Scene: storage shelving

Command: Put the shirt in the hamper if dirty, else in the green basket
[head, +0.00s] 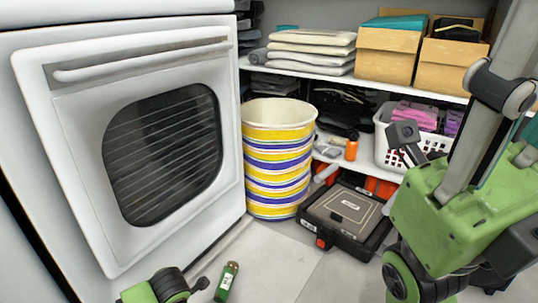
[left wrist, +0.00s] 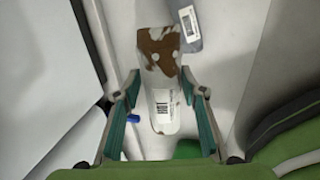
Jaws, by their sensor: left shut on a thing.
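A white item with brown patches and a barcode label (left wrist: 163,112) is between the fingers of my left gripper (left wrist: 160,122) in the left wrist view. I take the gripper to be shut on it. I cannot tell whether this item is the shirt. In the head view my left gripper (head: 198,286) is low at the bottom left, partly cut off. A tall hamper (head: 278,160) with yellow, white and blue stripes stands on the floor beside the white appliance. My right gripper (head: 408,142) is in front of the shelving; its fingers are unclear. No green basket shows.
A white oven-like appliance (head: 135,130) fills the left. A black case (head: 345,212) lies right of the hamper. Shelves hold folded cloth (head: 312,48), cardboard boxes (head: 390,52) and a white basket (head: 388,150).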

